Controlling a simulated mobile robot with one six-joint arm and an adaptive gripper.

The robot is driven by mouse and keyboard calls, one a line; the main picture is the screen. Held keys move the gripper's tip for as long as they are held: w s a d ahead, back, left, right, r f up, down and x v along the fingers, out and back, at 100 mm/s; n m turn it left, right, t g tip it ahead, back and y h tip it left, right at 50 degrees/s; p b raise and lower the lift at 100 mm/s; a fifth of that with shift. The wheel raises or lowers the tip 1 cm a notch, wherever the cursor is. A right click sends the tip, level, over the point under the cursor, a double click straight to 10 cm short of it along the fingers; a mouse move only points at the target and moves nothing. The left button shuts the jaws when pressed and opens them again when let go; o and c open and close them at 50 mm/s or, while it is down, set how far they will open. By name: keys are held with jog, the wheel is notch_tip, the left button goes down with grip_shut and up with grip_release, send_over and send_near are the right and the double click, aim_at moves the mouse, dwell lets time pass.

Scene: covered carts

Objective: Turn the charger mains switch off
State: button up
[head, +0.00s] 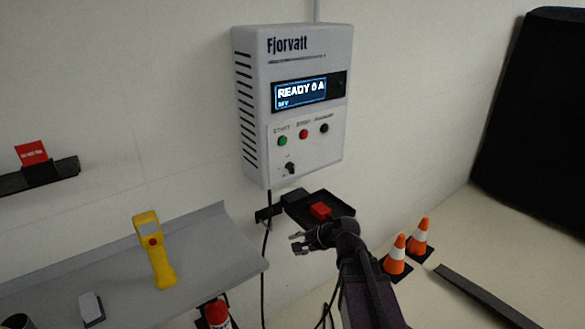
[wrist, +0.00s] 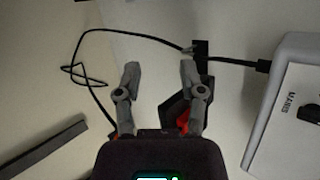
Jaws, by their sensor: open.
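The grey charger (head: 295,110) labelled Fjorvatt hangs on the wall, its display reading READY 0 A. Its mains switch (head: 290,168), a small black rotary knob, sits low on the front panel, below a green, a red and a black button. The exact knob setting is too small to read. In the wrist view the knob (wrist: 310,112) is at the right edge, partly cut off, beside the word MAINS. My gripper (head: 296,243) is open and empty, below the charger and apart from the switch. Its spread fingers show in the wrist view (wrist: 160,76).
A black tray (head: 340,206) with a red block (head: 320,210) is just behind my gripper. A grey shelf (head: 215,250) at left holds a yellow handheld device (head: 154,250). A black cable (head: 265,245) hangs from the charger. Orange cones (head: 396,255) stand at right.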

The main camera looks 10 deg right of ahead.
jog(key=w+d+r+m+t+y, duration=0.25)
jog(key=w+r+m+t, duration=0.3)
jog(key=r+m, duration=0.3)
jog(key=m+t+h+p, duration=0.15)
jog(key=m+t, duration=0.25)
jog(key=m, duration=0.6)
send_near(293, 168)
jog(key=v, duration=0.3)
jog(key=shift+s+d+f, duration=0.15)
jog(key=shift+f, duration=0.05)
jog(key=x, duration=1.3)
jog(key=shift+w, duration=0.4)
grip_shut()
